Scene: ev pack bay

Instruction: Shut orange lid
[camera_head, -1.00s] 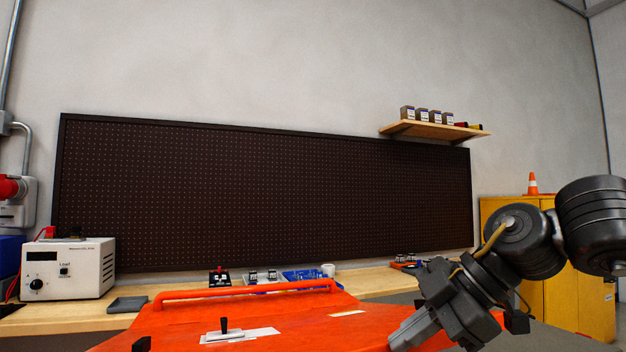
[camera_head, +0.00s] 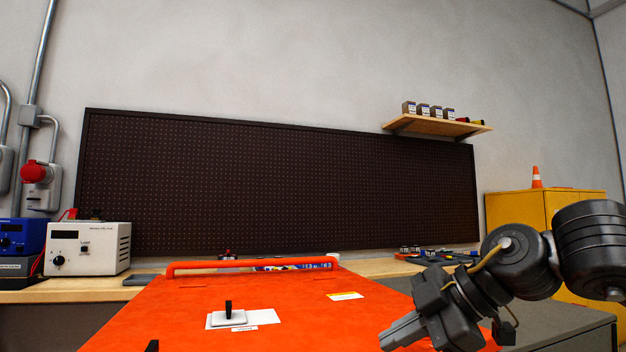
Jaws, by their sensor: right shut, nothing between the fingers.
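The orange lid (camera_head: 290,311) fills the lower middle of the head view as a broad, nearly flat panel. An orange bar handle (camera_head: 250,264) runs along its far edge. A black upright knob on a white plate (camera_head: 228,319) and white labels sit on its top. My right gripper (camera_head: 388,343) is shut and empty over the lid's right side; I cannot tell if it touches the lid. The lid's near edge and what lies under it are out of view. My left gripper is not in view.
A wooden bench (camera_head: 370,270) runs behind the lid, with a white power supply (camera_head: 92,248) at left and small parts at right. A grey surface (camera_head: 560,318) lies right of the lid. A yellow cabinet (camera_head: 520,207) stands at the back right.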

